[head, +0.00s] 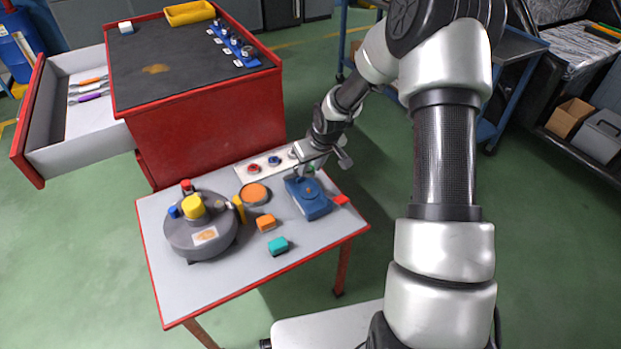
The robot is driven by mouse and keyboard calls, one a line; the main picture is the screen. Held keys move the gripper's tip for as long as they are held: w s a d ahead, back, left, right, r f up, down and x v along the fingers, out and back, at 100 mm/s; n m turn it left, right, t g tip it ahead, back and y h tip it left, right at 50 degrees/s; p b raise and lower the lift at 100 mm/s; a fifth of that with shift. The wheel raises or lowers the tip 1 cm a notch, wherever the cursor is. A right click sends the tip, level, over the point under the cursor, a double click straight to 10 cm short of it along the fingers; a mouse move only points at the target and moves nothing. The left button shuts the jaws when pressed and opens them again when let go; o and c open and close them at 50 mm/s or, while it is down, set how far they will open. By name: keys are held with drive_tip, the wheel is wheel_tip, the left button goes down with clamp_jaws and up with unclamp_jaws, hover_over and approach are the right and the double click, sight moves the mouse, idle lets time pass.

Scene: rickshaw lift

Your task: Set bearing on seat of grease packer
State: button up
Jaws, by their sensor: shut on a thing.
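My gripper (307,170) is low over the far end of a blue block-like device (308,203) on the right part of the small table. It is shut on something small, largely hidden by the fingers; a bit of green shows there. I cannot tell whether the held thing touches the device. A round grey unit (186,238) with a yellow knob (194,207) stands at the table's left. I cannot tell for certain which of the two is the grease packer. A white strip (241,178) at the table's back edge carries a red ring (254,168) and a blue ring (274,160).
A round tin with an orange top (255,193), an orange block (266,222) and a teal block (278,245) stand mid-table. A red piece (341,199) lies at the right edge. A red cabinet (205,130) with an open drawer (85,140) stands behind. The table's front is clear.

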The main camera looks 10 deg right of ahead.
sight(309, 189)
drive_tip(key=shift+w+f+b, duration=0.1)
drive_tip(key=shift+f+b, duration=2.05)
drive_tip(key=shift+f, duration=1.05)
drive_tip(key=shift+f+b, duration=0.75)
drive_tip(key=shift+f, duration=0.2)
idle(0.8)
drive_tip(key=o, duration=1.6)
drive_tip(key=shift+r, duration=0.1)
drive_tip(key=shift+r+p, duration=2.85)
drive_tip(key=shift+r, duration=1.05)
